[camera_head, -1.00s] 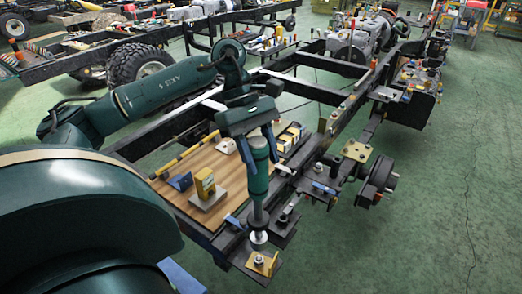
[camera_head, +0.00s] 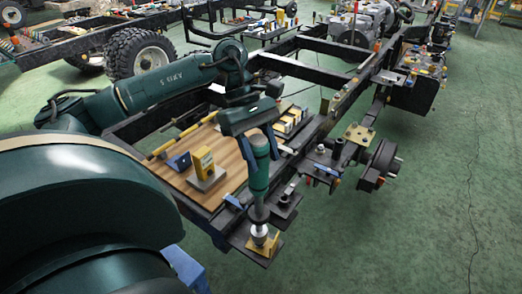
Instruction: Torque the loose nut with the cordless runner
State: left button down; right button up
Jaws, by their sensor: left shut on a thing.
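My left gripper (camera_head: 260,138) is shut on the cordless runner (camera_head: 259,175), a green upright tool with a dark lower shaft. The runner points down at the near corner of the black chassis frame. Its pale socket end (camera_head: 259,230) is right over the yellow bracket (camera_head: 272,247) on a dark plate (camera_head: 240,240). The loose nut is hidden under or merged with the socket; I cannot tell whether the socket is fully seated on it. My right gripper is not in view.
A wooden board (camera_head: 225,182) behind the runner carries a yellow block (camera_head: 203,161) on a grey base and a blue bracket (camera_head: 179,161). A hub (camera_head: 382,160) juts out at the right. Green floor (camera_head: 430,220) is free on the right.

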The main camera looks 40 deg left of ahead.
aim_at(264, 174)
pick_arm(q)
jog(key=shift+r, duration=0.15)
dwell(0.8)
jog(key=shift+b, duration=0.55)
jog(key=shift+f+b, duration=1.2)
jog(key=shift+b, duration=0.15)
dwell(1.1)
dwell(0.4)
jog(key=shift+f, duration=0.1)
jog(key=shift+f+b, duration=0.75)
jog(key=shift+b, duration=0.15)
dwell(1.1)
jog(key=shift+r, duration=0.25)
dwell(0.6)
